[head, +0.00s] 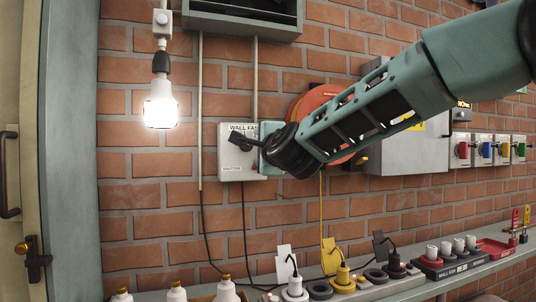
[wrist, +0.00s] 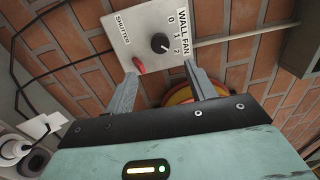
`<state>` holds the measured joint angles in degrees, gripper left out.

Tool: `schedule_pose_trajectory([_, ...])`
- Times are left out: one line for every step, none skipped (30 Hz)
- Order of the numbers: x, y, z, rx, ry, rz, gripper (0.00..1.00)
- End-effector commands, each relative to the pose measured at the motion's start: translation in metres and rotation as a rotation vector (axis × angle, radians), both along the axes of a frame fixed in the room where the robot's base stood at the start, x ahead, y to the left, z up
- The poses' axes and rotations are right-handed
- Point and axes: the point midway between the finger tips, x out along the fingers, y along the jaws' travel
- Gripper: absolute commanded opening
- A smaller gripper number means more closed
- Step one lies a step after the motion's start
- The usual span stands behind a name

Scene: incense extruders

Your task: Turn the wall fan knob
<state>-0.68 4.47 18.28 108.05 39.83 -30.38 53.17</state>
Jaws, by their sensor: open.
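The wall fan control box (head: 228,155) is a pale box on the brick wall, partly covered by my gripper in the head view. In the wrist view the box (wrist: 143,24) shows a round black knob (wrist: 160,43) beside the WALL FAN label and the marks 0, 1, 2. Its setting is too small to tell surely. A red shutter control (wrist: 139,65) sits beside the knob. My gripper (wrist: 160,69) is open and empty, facing the box. The knob appears between the lines of the two fingers, beyond their tips; contact is not visible.
A lit bulb (head: 160,105) hangs left of the box. A red-orange round reel (head: 312,101) and a grey cabinet (head: 405,150) are to the right. A shelf (head: 395,289) below carries plugs and several small items. Dark cables run down the wall.

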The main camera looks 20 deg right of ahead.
Motion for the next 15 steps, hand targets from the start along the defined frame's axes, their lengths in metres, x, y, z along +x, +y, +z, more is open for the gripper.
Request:
schedule_pose_trajectory([-0.013,0.0,-0.001,-0.001,-0.002,0.0,0.55])
schedule_pose_trajectory([-0.019,0.0,0.0,0.0,-0.003,0.0,0.55])
schedule_pose_trajectory([-0.027,0.0,-0.001,0.0,-0.002,0.0,0.55])
schedule_pose_trajectory([-0.032,0.0,-0.001,0.0,-0.002,0.0,0.55])
schedule_pose_trajectory([-0.037,0.0,-0.002,0.0,-0.001,0.0,0.55])
schedule_pose_trajectory([-0.043,0.0,-0.001,0.0,-0.002,0.0,0.55])
schedule_pose_trajectory([-0.047,0.0,-0.001,0.0,-0.001,0.0,0.55])
schedule_pose_trajectory([-0.05,0.0,-0.001,0.0,-0.001,0.0,0.55])
schedule_pose_trajectory([-0.054,0.0,-0.001,0.001,-0.001,0.0,0.55])
schedule_pose_trajectory([-0.056,0.0,-0.002,0.001,0.0,-0.001,0.55])
schedule_pose_trajectory([-0.058,0.0,-0.002,0.001,0.001,-0.001,0.55])
schedule_pose_trajectory([-0.061,0.0,-0.002,0.001,0.001,-0.001,0.55])
schedule_pose_trajectory([-0.062,0.0,-0.002,0.001,0.0,-0.001,0.55])
schedule_pose_trajectory([-0.062,0.0,-0.002,0.001,0.0,0.0,0.55])
schedule_pose_trajectory([-0.063,0.0,-0.002,0.001,0.001,-0.001,0.55])
